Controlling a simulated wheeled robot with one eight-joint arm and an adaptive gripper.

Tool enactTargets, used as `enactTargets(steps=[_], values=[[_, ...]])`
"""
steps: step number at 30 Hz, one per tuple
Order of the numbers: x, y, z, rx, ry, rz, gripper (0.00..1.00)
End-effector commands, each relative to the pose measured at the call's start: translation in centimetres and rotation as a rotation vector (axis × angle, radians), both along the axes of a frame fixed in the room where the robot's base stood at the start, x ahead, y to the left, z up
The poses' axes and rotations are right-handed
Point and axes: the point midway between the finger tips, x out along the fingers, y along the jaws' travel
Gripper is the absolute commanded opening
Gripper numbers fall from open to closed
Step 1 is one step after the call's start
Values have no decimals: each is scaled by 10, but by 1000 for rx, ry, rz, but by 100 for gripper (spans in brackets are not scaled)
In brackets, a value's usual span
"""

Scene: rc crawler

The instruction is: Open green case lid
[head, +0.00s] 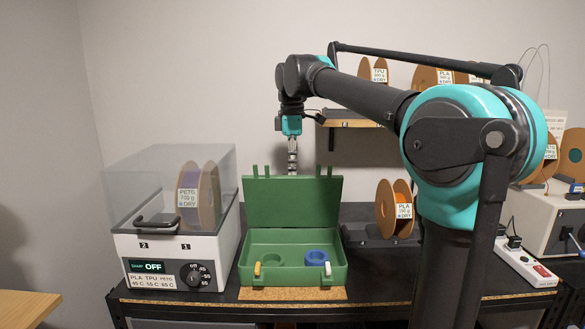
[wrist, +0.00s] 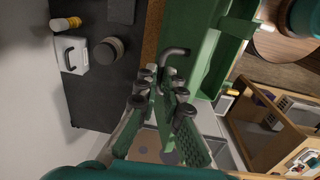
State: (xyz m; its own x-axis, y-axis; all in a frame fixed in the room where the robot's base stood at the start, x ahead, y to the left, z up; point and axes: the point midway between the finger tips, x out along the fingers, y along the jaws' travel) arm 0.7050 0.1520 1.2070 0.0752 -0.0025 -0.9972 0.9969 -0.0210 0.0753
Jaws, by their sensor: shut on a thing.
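The green case (head: 325,275) stands on the bench with its green lid (head: 292,203) raised about upright at the back. Inside the case are a blue ring-shaped object (head: 316,257) and a round green recess. My gripper (head: 292,170) is at the middle of the lid's top edge, pointing down. In the wrist view, my gripper's fingers (wrist: 163,85) are closed around a dark bent handle (wrist: 173,53) beside the green lid (wrist: 183,42). The exact contact is partly hidden by the fingers.
A clear-topped filament dryer (head: 170,240) stands close to the left of the case. A spool (head: 386,208) sits to the right, behind my arm. A shelf (head: 352,123) with spools hangs on the wall behind. A power strip (head: 527,265) lies at the far right.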

Motion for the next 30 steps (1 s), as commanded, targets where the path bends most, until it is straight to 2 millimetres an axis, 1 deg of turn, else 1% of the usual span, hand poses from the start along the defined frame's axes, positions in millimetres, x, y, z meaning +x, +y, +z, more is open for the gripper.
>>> enactTargets(steps=[8,12,16,20,28,29,30], values=[[29,0,0,0,103,-1,0],[52,0,-3,0,110,-1,0],[67,1,-7,0,109,0,0],[72,0,-9,0,109,0,0],[72,0,-9,0,110,1,0],[72,0,-9,0,110,1,7],[72,0,-9,0,110,1,12]])
